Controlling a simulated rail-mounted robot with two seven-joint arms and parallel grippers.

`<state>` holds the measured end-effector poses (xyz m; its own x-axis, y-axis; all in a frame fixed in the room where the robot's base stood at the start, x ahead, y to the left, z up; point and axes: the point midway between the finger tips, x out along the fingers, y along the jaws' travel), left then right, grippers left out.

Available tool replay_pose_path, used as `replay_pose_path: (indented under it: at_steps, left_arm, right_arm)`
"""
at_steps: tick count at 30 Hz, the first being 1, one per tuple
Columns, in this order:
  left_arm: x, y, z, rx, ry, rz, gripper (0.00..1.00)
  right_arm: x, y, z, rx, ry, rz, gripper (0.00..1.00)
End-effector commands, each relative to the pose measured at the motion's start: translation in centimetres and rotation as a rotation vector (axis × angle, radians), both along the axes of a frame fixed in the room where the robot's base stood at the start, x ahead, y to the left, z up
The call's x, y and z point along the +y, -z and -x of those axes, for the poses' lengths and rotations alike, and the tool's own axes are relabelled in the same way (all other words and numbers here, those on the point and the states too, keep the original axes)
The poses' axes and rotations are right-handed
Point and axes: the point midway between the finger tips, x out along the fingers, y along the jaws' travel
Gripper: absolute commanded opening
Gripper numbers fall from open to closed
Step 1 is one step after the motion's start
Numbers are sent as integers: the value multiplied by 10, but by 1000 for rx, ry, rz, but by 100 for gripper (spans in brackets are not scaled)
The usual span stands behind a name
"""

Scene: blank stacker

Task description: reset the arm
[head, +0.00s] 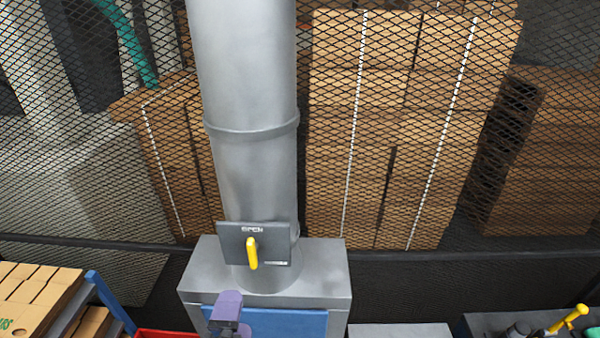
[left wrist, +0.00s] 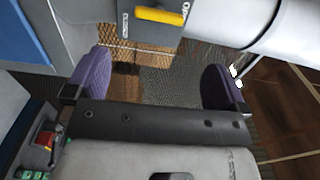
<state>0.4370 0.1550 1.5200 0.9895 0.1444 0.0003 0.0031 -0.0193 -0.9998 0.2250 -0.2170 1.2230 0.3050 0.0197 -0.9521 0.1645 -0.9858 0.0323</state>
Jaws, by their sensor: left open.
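My left gripper (head: 228,312) shows at the bottom of the head view, in front of the blue panel of a grey box. Its purple fingers are spread apart with nothing between them in the left wrist view (left wrist: 156,82). A yellow handle (head: 252,253) on a dark plate marked OPEN sits on the grey pipe, above the gripper and apart from it. The handle also shows at the top of the left wrist view (left wrist: 160,16). My right gripper is in neither view.
The vertical grey pipe (head: 250,180) stands on the grey box (head: 325,280). Behind it, a mesh fence (head: 400,130) closes off stacked cardboard. Cardboard blanks (head: 35,290) lie at the lower left, near a red edge (head: 165,333). A yellow lever (head: 570,318) is at the lower right.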

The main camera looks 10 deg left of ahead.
Motion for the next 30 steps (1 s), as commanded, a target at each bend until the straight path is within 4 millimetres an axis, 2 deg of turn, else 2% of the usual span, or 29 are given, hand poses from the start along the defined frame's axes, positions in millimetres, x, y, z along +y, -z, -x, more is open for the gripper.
replay_pose_path:
  at_steps: [5, 13, 19, 20, 24, 30]
  left_arm:
    - [1, 2, 0, -9, -6, 135, 100]
    - [-10, 34, 1, 124, -9, 707, 100]
    - [-8, 64, 1, 276, -80, 1074, 100]
    - [-6, 71, 3, 309, -101, 1126, 100]
    - [6, 124, 25, 490, -241, 1296, 100]
    - [28, 194, 72, 686, -403, 1334, 100]
  right_arm:
    - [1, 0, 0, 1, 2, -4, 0]
    - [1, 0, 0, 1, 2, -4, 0]
    - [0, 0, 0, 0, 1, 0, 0]
    - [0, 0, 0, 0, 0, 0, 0]
    - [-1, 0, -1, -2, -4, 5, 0]
    - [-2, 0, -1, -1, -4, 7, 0]
